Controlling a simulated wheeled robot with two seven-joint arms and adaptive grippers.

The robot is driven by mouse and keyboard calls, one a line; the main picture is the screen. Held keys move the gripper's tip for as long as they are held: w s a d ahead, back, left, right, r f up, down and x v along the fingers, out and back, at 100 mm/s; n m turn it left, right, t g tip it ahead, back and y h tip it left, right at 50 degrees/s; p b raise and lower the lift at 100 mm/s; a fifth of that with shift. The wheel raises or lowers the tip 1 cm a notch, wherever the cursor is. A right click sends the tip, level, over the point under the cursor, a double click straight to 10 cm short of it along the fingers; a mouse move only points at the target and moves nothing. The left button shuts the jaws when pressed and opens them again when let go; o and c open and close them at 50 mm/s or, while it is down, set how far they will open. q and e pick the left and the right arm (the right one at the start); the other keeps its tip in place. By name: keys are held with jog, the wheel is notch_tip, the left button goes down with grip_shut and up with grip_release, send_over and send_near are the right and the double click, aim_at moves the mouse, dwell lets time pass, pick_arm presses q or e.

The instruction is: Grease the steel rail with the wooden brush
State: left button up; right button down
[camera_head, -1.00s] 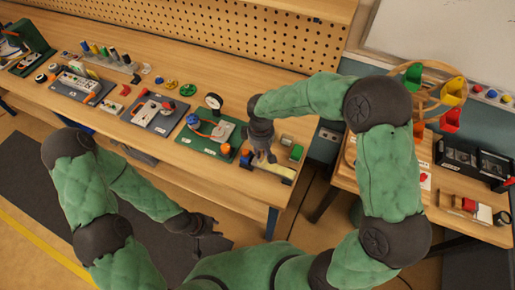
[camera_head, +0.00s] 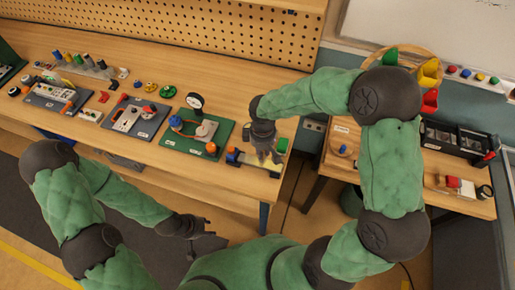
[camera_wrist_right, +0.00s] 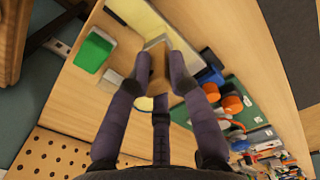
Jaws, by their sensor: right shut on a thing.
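My right gripper (camera_head: 266,158) is over the right end of the workbench. In the right wrist view its fingers (camera_wrist_right: 160,65) are shut on a wooden piece, which looks like the wooden brush (camera_wrist_right: 157,75); its bristle end is not clear. Below the fingers lies a pale yellow board (camera_wrist_right: 138,14), which also shows in the head view (camera_head: 262,171). I cannot clearly make out the steel rail. My left gripper (camera_head: 207,236) is open and empty, low in front of the bench.
A pegboard (camera_head: 210,28) rises behind. A side table (camera_head: 330,165) stands to the right, past a gap.

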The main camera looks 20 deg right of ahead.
jog(key=shift+s+d, duration=0.75)
jog(key=shift+d, duration=0.25)
jog(key=shift+s+d, duration=0.8)
jog(key=shift+d, duration=0.25)
jog(key=shift+s+d, duration=0.75)
jog(key=shift+d, duration=0.25)
jog(key=shift+w, duration=0.1)
jog(key=shift+w+a, duration=0.6)
jog(key=shift+a, duration=0.2)
jog(key=shift+w+a, duration=0.55)
jog(key=shift+a, duration=0.25)
jog(key=shift+w+a+f+b, duration=0.1)
jog(key=shift+w+a, duration=1)
jog(key=shift+a, duration=0.4)
jog(key=shift+w+a+r+b, duration=0.1)
jog(key=shift+w+a+b, duration=0.05)
jog(key=shift+w+a, duration=1.15)
jog(key=shift+w+a+f+b, duration=0.1)
jog(key=shift+w+a, duration=0.75)
jog(key=shift+a, duration=0.9)
notch_tip(320, 180, up, 6)
jog(key=p, duration=0.4)
